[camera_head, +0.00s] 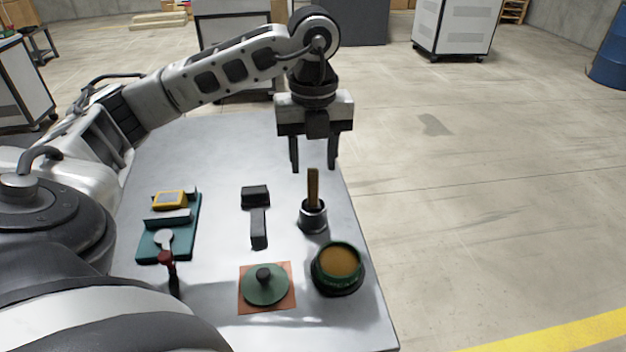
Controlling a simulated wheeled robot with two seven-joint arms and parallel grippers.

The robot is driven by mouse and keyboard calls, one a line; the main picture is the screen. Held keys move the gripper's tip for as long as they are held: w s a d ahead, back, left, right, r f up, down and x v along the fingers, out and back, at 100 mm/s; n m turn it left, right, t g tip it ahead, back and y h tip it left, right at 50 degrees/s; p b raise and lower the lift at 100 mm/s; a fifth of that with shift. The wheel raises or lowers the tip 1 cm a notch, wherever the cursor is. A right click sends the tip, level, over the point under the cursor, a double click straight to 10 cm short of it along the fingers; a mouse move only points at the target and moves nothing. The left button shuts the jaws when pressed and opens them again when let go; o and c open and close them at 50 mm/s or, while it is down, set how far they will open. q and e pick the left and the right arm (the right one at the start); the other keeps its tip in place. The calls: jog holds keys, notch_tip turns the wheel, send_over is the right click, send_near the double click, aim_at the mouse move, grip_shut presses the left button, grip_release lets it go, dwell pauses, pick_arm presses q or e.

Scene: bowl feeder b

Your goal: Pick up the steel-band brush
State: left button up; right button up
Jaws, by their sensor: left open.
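The steel-band brush appears to be the upright item with a wooden handle (313,188) standing in a grey metal cup (313,219) near the right edge of the table. Its lower end is hidden inside the cup, so I cannot see the bristles or the band. My left gripper (313,166) points down with its two fingers apart and empty. In the picture its fingertips are level with the top of the handle, one on each side. I cannot tell the exact depth between them. My right gripper is not in view.
A green bowl (318,263) with tan contents stands in front of the cup. A green lid (259,290) lies on an orange mat (285,300). A dark hammer-shaped tool (258,228) lies left of the cup. A teal tray (152,247) holds a yellow device (169,199). The table's back is clear.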

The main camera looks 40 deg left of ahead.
aim_at(313, 169)
pick_arm(q)
notch_tip(313, 169, down, 4)
jog(key=shift+s+f, duration=0.1)
grip_shut()
notch_tip(313, 169, up, 10)
jog(key=shift+r+p, duration=0.1)
jog(key=shift+p, duration=0.35)
dwell(0.3)
